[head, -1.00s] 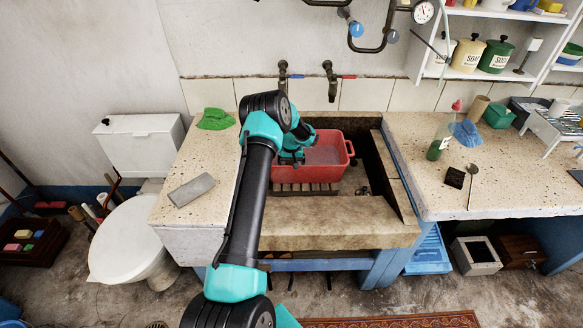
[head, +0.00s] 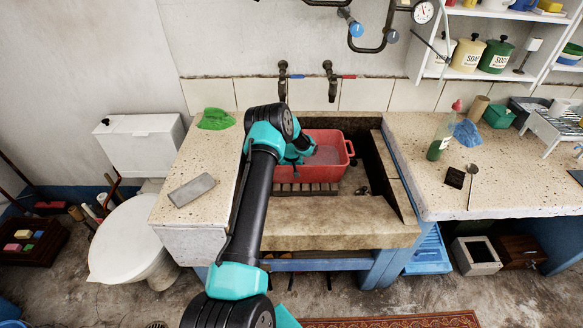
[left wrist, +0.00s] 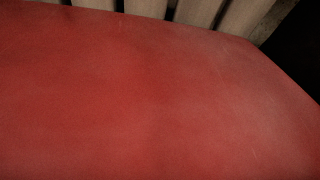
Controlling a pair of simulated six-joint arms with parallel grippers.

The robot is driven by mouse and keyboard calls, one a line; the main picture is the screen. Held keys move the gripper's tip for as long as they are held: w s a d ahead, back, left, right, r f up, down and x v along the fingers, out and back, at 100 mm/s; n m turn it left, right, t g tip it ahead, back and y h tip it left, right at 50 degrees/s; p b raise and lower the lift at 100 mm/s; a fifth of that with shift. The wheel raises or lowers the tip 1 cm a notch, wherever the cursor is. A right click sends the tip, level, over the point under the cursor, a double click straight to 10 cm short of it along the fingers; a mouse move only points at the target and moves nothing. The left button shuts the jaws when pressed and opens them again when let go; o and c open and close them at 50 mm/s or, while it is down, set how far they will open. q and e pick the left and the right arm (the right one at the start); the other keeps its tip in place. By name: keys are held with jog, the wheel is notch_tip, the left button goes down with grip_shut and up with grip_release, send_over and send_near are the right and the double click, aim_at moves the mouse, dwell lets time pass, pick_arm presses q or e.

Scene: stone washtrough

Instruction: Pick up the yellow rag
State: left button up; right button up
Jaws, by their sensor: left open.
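No yellow rag shows in either view. A red basin (head: 330,146) stands in the stone trough and holds greyish, cloudy water (head: 326,156); what lies under its surface cannot be made out. My left gripper (head: 299,154) is open at the left part of the basin, partly hidden behind my own arm. The left wrist view is filled by the basin's red wall (left wrist: 150,95) at close range, and no fingertips show there. My right gripper is not in view.
Wooden slats (head: 300,188) lie under the basin. A green rag (head: 215,119) and a grey block (head: 191,190) lie on the left counter. The right counter carries a blue rag (head: 467,134) and a green bottle (head: 437,146). Two taps (head: 330,80) hang above the trough.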

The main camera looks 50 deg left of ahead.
pick_arm(q)
jog(key=shift+c, duration=0.2)
jog(key=c, duration=1.1)
jog(key=shift+o, duration=0.2)
notch_tip(320, 180, up, 18)
dwell(0.5)
